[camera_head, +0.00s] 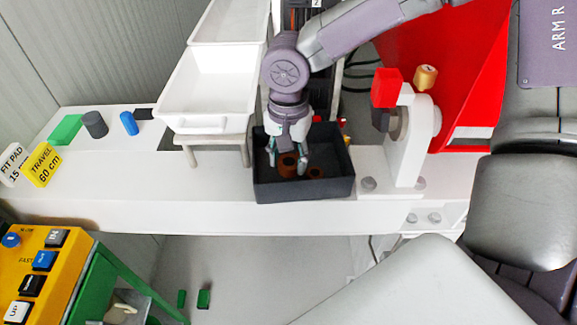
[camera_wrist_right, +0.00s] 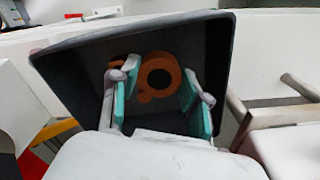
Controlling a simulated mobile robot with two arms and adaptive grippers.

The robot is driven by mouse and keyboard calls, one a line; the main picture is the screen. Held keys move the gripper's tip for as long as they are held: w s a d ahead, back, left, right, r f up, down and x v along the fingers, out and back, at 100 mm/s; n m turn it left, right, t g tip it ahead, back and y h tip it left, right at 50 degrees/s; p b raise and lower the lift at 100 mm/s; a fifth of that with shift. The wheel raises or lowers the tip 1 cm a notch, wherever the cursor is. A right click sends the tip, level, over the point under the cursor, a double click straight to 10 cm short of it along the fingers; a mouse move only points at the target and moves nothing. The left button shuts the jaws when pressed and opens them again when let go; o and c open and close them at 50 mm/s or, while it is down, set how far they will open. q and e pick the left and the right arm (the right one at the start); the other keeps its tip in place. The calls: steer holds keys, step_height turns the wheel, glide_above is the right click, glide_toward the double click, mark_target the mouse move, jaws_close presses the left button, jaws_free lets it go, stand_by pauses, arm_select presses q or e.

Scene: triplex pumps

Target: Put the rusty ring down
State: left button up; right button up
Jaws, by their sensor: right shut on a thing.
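The rusty ring (camera_wrist_right: 160,77) is orange-brown with a dark round hole. My right gripper (camera_head: 287,163) points down into a black open box (camera_head: 310,190) on the white bench. It is shut on the ring, which shows between its teal finger pads in the head view (camera_head: 288,167). In the wrist view the fingers (camera_wrist_right: 160,87) stand on either side of the ring, inside the box walls. A second rusty piece (camera_head: 315,172) lies on the box floor to the right, and the ring partly hides it in the wrist view. My left gripper is not in view.
White trays (camera_head: 205,90) stand on a stand left of the box. A white bracket (camera_head: 408,140) with a red block (camera_head: 386,87) rises to its right. A green block (camera_head: 66,130) and several small parts lie at the far left.

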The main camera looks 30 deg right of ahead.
mark_target(287, 171)
steer(key=shift+w+f, duration=0.25)
steer(key=shift+f, duration=2)
steer(key=o, duration=0.9)
steer(key=shift+c, duration=0.2)
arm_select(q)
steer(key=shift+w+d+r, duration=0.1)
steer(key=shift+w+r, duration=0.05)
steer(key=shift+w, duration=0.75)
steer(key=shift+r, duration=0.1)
